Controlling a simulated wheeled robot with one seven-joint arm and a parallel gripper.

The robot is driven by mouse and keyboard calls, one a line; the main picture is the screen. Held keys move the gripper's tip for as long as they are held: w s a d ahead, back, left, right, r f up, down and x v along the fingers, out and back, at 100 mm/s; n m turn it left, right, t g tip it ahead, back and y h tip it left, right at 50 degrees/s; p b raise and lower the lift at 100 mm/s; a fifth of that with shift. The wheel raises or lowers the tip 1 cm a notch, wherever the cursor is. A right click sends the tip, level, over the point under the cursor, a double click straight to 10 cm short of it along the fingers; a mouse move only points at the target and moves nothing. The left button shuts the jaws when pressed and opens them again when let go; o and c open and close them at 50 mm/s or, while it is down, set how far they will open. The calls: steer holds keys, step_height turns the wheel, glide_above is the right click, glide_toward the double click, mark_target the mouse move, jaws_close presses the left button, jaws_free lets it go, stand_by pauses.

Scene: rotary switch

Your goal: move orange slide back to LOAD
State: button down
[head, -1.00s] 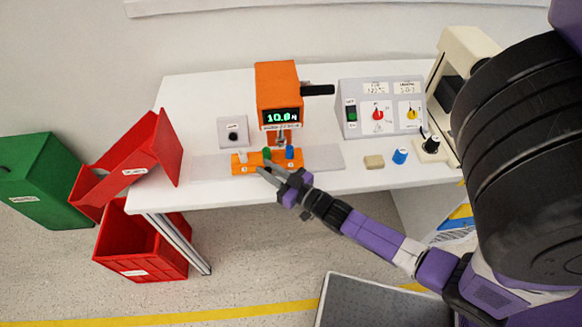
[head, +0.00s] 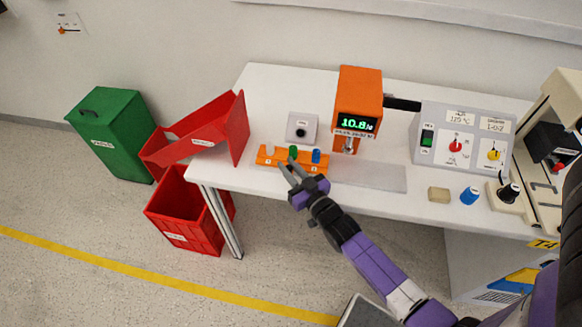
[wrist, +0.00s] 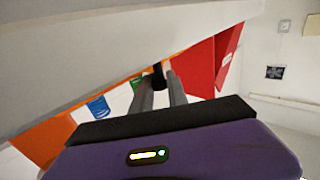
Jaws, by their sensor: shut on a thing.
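The orange slide (head: 264,160) lies on a pale grey track (head: 368,177) near the table's front edge, left of the orange press (head: 357,92). A white, a green and a blue piece stand on it in a row. My gripper (head: 288,167) is at the slide's front side. In the wrist view its two fingers (wrist: 160,78) are shut on a small dark part at the slide, seemingly its handle. The slide also shows orange in the wrist view (wrist: 42,140). I cannot read a LOAD mark.
A grey button box (head: 302,127) stands behind the slide. A red chute (head: 205,135) is to its left, above a red crate (head: 180,215). A control box (head: 462,135), a tan block (head: 438,194) and a blue knob (head: 469,195) are at the right.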

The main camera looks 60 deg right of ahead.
steer(key=shift+w+a+r, duration=0.1)
steer(key=shift+w+a, duration=0.1)
steer(key=shift+w, duration=0.05)
steer(key=c, duration=1.6)
jaws_free()
steer(key=shift+s, duration=0.5)
steer(key=b+v, duration=0.1)
steer(key=v, duration=0.5)
steer(key=shift+s+a, duration=0.3)
steer(key=shift+s, duration=0.05)
